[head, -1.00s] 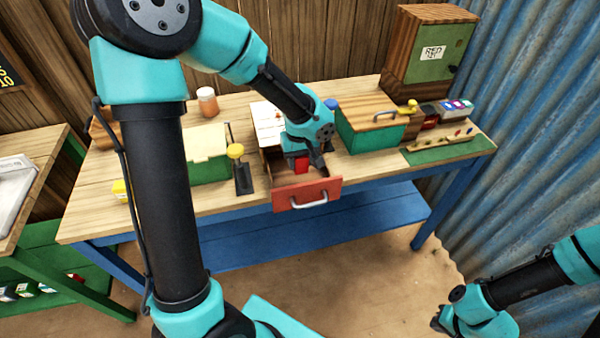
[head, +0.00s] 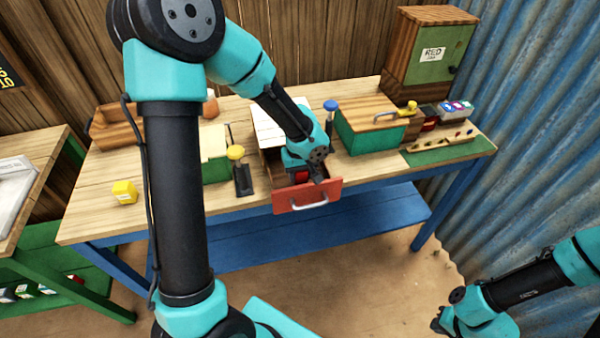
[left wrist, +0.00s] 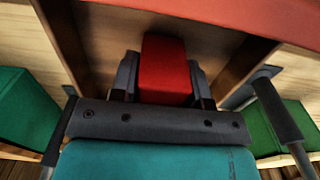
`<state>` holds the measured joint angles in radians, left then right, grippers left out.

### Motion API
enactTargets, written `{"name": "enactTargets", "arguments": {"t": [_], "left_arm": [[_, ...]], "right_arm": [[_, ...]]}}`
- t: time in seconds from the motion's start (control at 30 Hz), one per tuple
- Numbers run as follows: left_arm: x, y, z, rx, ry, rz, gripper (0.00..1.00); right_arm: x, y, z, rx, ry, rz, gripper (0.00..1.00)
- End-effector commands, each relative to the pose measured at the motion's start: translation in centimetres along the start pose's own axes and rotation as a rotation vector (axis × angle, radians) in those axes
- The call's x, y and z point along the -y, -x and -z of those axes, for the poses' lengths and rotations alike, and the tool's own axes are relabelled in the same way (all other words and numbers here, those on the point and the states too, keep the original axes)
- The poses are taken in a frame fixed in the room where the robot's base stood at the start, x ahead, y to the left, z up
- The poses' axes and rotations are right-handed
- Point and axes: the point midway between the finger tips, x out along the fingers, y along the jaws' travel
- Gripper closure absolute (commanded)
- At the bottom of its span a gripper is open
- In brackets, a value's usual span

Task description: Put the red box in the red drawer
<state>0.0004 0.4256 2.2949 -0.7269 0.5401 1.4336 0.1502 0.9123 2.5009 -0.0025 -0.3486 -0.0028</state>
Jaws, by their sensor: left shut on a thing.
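The red drawer (head: 323,193) is pulled out from the white-topped cabinet (head: 268,128), its red front with a silver handle facing me. My left gripper (head: 312,175) is in the open drawer, pointing down. It is shut on the red box (head: 301,177), mostly hidden by the gripper in the head view. In the left wrist view the red box (left wrist: 163,68) sits between the two fingers, between the drawer's wooden side walls, with the red front along the top edge. I cannot tell whether the box touches the drawer floor. My right gripper (head: 440,319) hangs at the lower right, its jaws unclear.
A green box with a wooden lid (head: 368,128) stands right of the drawer. A yellow-knobbed lever (head: 237,155) stands to its left. A yellow box (head: 124,192) lies on the left of the bench (head: 165,205). A wooden cabinet marked RED (head: 430,52) stands at the back right.

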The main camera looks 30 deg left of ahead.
Motion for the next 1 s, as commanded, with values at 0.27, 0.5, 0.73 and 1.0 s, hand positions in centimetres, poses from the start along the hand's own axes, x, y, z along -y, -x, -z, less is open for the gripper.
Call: {"name": "enactTargets", "arguments": {"t": [0.27, 0.5, 0.73, 1.0], "left_arm": [[0.0, -0.3, 0.0, 0.000, 0.000, 0.000, 0.53], [0.0, -0.2, 0.0, 0.000, 0.000, 0.000, 0.32], [0.0, -0.2, 0.0, 0.000, 0.000, 0.000, 0.32], [-0.1, 1.8, 0.1, -0.004, 0.000, -0.001, 0.32]], "right_arm": [[0.0, 0.0, 0.0, 0.000, 0.000, 0.000, 1.00], [0.0, 0.0, 0.0, 0.000, 0.000, 0.000, 1.00], [0.0, 0.0, 0.0, 0.000, 0.000, 0.000, 1.00], [0.0, 0.0, 0.0, 0.000, 0.000, 0.000, 1.00]]}}
